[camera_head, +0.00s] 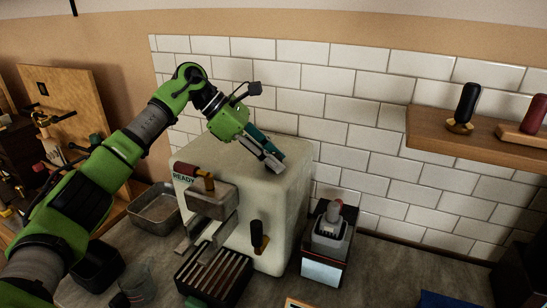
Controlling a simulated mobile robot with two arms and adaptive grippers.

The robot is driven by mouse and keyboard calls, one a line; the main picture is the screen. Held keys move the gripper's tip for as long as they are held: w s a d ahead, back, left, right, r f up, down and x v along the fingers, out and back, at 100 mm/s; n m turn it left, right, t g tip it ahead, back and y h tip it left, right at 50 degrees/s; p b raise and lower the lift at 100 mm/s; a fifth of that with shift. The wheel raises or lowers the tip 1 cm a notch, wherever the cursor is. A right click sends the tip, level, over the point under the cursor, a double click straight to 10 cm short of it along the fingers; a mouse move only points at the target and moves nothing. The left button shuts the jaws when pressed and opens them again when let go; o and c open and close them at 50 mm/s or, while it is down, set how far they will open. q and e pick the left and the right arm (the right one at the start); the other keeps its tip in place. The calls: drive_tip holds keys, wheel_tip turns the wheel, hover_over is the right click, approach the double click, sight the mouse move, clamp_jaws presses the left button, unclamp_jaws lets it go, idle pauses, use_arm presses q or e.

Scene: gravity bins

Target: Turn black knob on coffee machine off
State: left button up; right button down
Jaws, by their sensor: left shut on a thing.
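The coffee machine (283,205) is a cream box with a READY label on its front edge, standing on the counter against the tiled wall. Its black knob (257,232) sticks up on the lower right of the front, with a brass-coloured base. A dark red and brass part (199,174) shows at the upper left of the front. My left gripper (275,165) is over the machine's top, above and apart from the black knob. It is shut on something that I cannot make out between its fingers. My right gripper is not in view.
A slatted drip tray (214,277) lies before the machine. A metal pan (155,208) and a clear jug (136,285) are at left. A grinder-like device (330,237) stands close at right. A wooden shelf (470,140) holds handled tools. Counter at right is partly free.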

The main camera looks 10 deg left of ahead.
use_arm(q)
drive_tip(key=shift+f+n+t+b, duration=0.15)
drive_tip(key=shift+n+t+b, duration=0.15)
drive_tip(key=shift+b, duration=0.35)
drive_tip(key=n+t+y+b, duration=0.2)
drive_tip(key=n+b, duration=0.2)
drive_tip(key=b, duration=0.1)
drive_tip(key=n+t+y+b, duration=0.2)
drive_tip(key=n+t+b, duration=0.1)
drive_tip(key=n+b, duration=0.2)
drive_tip(key=shift+t+b, duration=0.3)
drive_tip(key=shift+b, duration=0.35)
drive_tip(key=shift+r+n+t+y+b, duration=0.15)
drive_tip(key=shift+n+t+y+b, duration=0.1)
drive_tip(key=shift+n+y+b, duration=0.65)
drive_tip(key=shift+r+n+t+y+b, duration=0.1)
drive_tip(key=shift+n+t+y+b, duration=0.15)
drive_tip(key=shift+n+y+b, duration=0.65)
drive_tip(key=shift+n, duration=0.4)
drive_tip(key=o, duration=1.1)
drive_tip(key=v, duration=1.2)
drive_tip(key=shift+a, duration=0.2)
